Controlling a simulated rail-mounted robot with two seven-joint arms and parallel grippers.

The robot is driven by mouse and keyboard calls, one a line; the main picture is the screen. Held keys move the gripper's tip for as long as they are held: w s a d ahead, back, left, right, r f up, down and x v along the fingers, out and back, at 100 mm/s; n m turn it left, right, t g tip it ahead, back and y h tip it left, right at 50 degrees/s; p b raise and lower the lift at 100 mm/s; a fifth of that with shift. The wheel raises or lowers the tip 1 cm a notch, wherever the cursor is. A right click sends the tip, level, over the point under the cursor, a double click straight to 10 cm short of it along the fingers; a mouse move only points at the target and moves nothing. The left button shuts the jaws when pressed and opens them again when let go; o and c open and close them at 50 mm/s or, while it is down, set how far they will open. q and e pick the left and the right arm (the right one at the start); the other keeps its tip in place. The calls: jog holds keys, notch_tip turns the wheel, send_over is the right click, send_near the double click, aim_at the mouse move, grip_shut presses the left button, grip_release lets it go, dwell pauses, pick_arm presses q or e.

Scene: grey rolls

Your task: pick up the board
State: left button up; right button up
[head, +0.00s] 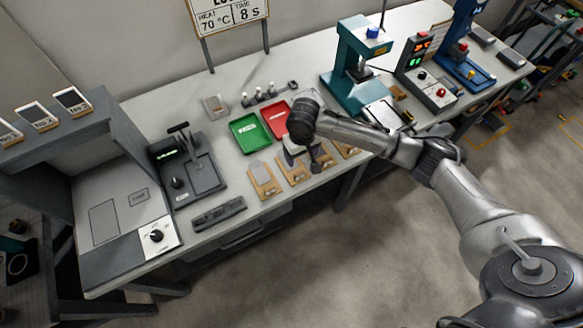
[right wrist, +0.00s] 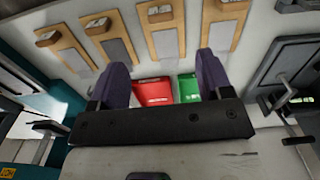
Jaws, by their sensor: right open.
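Several wooden boards with grey plates on them lie in a row along the front edge of the bench. The leftmost board (head: 263,181) shows clearly in the head view; my right arm and gripper partly cover those to its right. In the right wrist view the boards line the top, one of them (right wrist: 163,37) above the gap between my fingers. I cannot tell which board is meant. My right gripper (head: 303,158) is over the row, open and empty; its two dark fingers also show in the right wrist view (right wrist: 163,65). My left gripper is not in view.
A green tray (head: 249,133) and a red tray (head: 276,121) lie behind the boards. A dark device with a lever (head: 187,168) and a dark bar (head: 219,213) are to the left. A teal press (head: 347,70) stands to the right.

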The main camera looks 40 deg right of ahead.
aim_at(299, 173)
jog(key=f, duration=0.4)
jog(key=f+b, duration=0.1)
jog(key=f, duration=0.3)
jog(key=shift+w, duration=0.2)
jog(key=shift+f+b, duration=0.65)
jog(key=shift+f, duration=1.9)
jog(key=shift+c, duration=0.4)
jog(key=c, duration=0.9)
